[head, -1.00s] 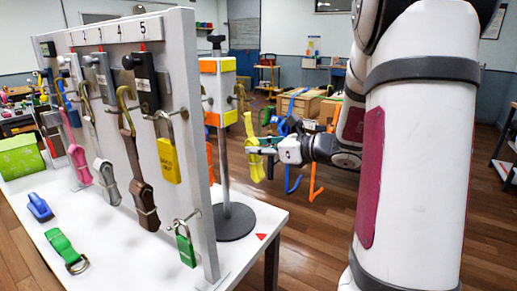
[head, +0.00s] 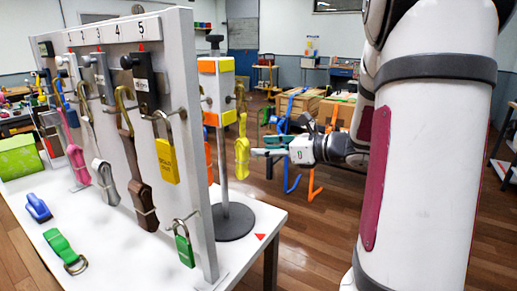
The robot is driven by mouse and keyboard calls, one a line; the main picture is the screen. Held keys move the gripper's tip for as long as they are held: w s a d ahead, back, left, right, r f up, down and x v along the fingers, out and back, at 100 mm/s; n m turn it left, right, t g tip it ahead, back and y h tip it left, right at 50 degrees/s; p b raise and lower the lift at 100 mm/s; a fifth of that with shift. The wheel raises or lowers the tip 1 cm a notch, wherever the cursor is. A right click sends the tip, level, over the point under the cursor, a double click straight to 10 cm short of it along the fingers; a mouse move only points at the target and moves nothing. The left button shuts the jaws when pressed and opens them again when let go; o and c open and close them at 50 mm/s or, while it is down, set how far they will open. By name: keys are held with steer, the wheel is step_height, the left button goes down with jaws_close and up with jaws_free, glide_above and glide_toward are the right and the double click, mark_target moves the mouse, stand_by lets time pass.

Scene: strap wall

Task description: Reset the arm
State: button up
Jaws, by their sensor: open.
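My gripper (head: 268,155) is open and empty in the head view, to the right of the post stand (head: 219,140). A yellow strap (head: 242,155) hangs by a hook (head: 240,96) on the right side of that stand, just left of my fingertips. A small gap seems to show between the strap and the fingers. My arm (head: 425,140) fills the right of the view.
A white strap wall (head: 205,200) with numbered places stands on the white table (head: 115,265). Brown (head: 142,200) and pink (head: 78,165) straps and a yellow padlock (head: 167,160) hang on it. A green strap (head: 62,248) lies on the table. Wooden boxes (head: 300,103) are behind my gripper.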

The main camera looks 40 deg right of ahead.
steer(key=v, duration=0.8)
steer(key=shift+s, duration=0.35)
steer(key=s+a+n+g+y+p, duration=0.1)
steer(key=s+a+n+g, duration=0.35)
steer(key=a+n, duration=0.55)
steer(key=s+a+n+g+y+p, duration=0.1)
steer(key=s+a+n+g+y, duration=0.3)
steer(key=a, duration=0.9)
steer(key=s+a+r+n+g+h+p, duration=0.1)
steer(key=s+a+n+h+p, duration=0.1)
steer(key=s+n+h, duration=0.8)
steer(key=n, duration=0.8)
steer(key=shift+p, duration=0.3)
steer(key=shift+o, duration=0.2)
steer(key=shift+g, duration=0.25)
